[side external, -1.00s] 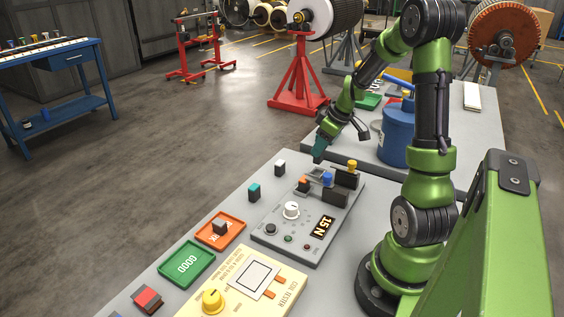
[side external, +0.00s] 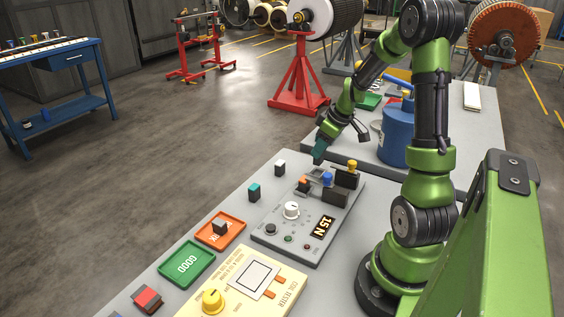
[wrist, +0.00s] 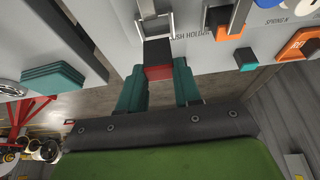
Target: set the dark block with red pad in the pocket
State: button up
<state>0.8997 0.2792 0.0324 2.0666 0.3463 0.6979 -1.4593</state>
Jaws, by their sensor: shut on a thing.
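The dark block with red pad (wrist: 157,56) shows in the wrist view between the teal fingertips of my gripper (wrist: 158,82), its red face towards the camera. My gripper is shut on it. The pocket (wrist: 153,25), a metal frame by the holder lettering, is just above the block in the picture; I cannot tell whether they touch. In the side view my gripper (side external: 319,152) is low at the far edge of the grey panel unit (side external: 275,232), and the block is hidden there.
A blue-topped part (side external: 327,179) and a yellow-topped part (side external: 352,166) stand close to my gripper. White-topped (side external: 280,167) and teal-topped (side external: 254,190) blocks stand left of the panel. Orange (side external: 232,226) and green (side external: 187,264) trays lie nearer. A blue canister (side external: 397,140) stands right.

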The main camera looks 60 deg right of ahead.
aim_at(322, 156)
jog(key=shift+f, duration=0.15)
dwell(0.3)
jog(key=shift+f, duration=0.6)
jog(key=shift+f, duration=1.4)
dwell(1.4)
jog(key=o, duration=1.1)
jog(key=shift+o, duration=0.4)
jog(key=o, duration=0.4)
